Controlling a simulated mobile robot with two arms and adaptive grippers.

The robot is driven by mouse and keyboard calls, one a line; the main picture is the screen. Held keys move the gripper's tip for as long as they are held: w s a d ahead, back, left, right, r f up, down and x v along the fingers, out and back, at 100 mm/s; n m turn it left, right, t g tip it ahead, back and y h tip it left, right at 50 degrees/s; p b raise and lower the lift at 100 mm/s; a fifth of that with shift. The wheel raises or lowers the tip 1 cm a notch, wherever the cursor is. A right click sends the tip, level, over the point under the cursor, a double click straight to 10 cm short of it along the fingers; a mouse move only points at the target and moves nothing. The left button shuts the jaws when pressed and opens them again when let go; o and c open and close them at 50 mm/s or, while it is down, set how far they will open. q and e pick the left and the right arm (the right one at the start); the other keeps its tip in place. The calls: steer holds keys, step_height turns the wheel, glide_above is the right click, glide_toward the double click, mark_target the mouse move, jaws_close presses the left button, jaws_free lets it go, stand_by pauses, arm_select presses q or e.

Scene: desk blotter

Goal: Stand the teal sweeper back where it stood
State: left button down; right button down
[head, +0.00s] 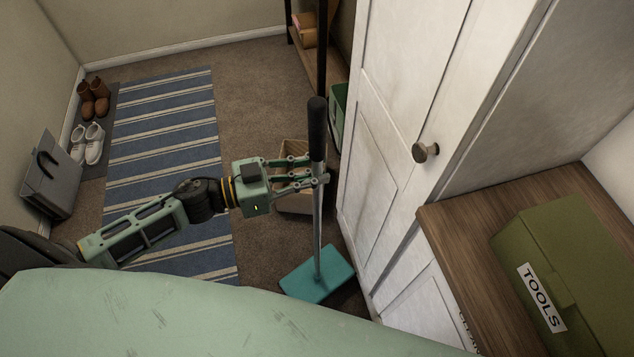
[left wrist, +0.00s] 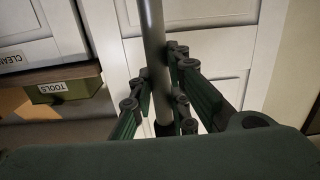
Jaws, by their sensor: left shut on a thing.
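The teal sweeper has a flat teal head (head: 318,273), a grey metal pole and a black grip at the top. It stands nearly upright beside the white cabinet, its head low by the carpet; I cannot tell whether it touches the floor. My left gripper (head: 322,172) is shut on the pole just below the black grip. In the left wrist view the sweeper pole (left wrist: 153,60) runs between the fingers of the left gripper (left wrist: 160,95). My right gripper is not in view.
A white cabinet (head: 385,130) stands close right of the sweeper. A cardboard box (head: 293,203) sits behind the gripper. A green toolbox (head: 560,265) rests on a wooden counter (head: 450,225). A striped rug (head: 165,150), shoes (head: 93,140) and a grey bin (head: 52,180) lie left.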

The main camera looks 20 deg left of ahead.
mark_target(317, 188)
arm_select(q)
steer(key=f, duration=0.4)
steer(key=shift+w+d, duration=0.3)
steer(key=shift+d, duration=0.05)
steer(key=shift+f+b, duration=0.25)
steer(key=shift+b, duration=0.05)
steer(key=shift+s+f, duration=0.25)
steer(key=shift+f, duration=0.3)
steer(key=c, duration=2.2)
jaws_free()
steer(key=shift+f, duration=0.2)
steer(key=o, duration=0.4)
steer(key=shift+w, duration=0.1)
steer(key=shift+o, duration=0.6)
steer(key=shift+r, duration=0.1)
steer(key=shift+r, duration=0.15)
